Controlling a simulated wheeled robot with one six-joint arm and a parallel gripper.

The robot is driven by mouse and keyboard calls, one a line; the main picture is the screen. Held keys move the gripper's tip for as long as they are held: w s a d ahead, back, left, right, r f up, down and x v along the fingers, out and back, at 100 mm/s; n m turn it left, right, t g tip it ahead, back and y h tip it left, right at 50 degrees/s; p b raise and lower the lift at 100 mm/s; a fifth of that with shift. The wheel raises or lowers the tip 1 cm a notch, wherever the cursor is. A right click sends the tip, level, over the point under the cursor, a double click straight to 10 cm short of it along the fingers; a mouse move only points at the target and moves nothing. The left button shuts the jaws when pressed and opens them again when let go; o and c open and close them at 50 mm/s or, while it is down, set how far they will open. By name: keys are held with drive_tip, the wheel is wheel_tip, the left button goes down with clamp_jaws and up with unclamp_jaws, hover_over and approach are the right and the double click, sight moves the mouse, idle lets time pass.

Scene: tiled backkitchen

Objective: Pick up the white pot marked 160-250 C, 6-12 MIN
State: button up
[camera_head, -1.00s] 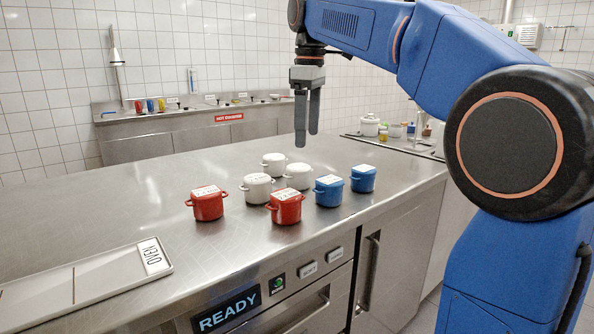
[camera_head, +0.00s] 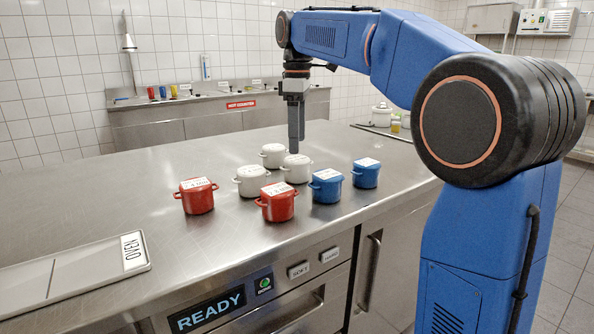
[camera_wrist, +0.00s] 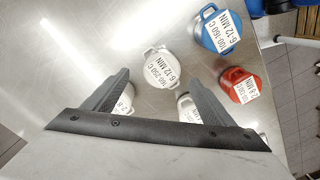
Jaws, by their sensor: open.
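The white pot marked 160-250 C, 6-12 MIN (camera_wrist: 160,66) shows in the wrist view, ahead of and between my fingers, its label readable. In the head view it appears to be the rightmost white pot (camera_head: 296,168). My gripper (camera_head: 296,150) points down above the white pots; it is open and empty, with its two fingers spread in the wrist view (camera_wrist: 155,88). Two other white pots stand close by: one at the back (camera_head: 273,155) and one at the front left (camera_head: 251,181). In the wrist view my fingers partly cover both.
Two blue pots (camera_head: 326,187) (camera_head: 366,174) stand to the right. Two red pots (camera_head: 277,203) (camera_head: 197,197) stand in front and to the left. An oven tray (camera_head: 85,275) lies at the counter's left front. The steel counter (camera_head: 110,195) is clear at left.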

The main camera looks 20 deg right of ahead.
sight(297, 158)
drive_tip(key=shift+s+a+f, duration=0.1)
drive_tip(key=shift+s+f, duration=0.05)
drive_tip(key=shift+f, duration=4.15)
drive_tip(key=shift+c, duration=0.4)
drive_tip(key=c, duration=1.3)
drive_tip(key=shift+r, duration=0.15)
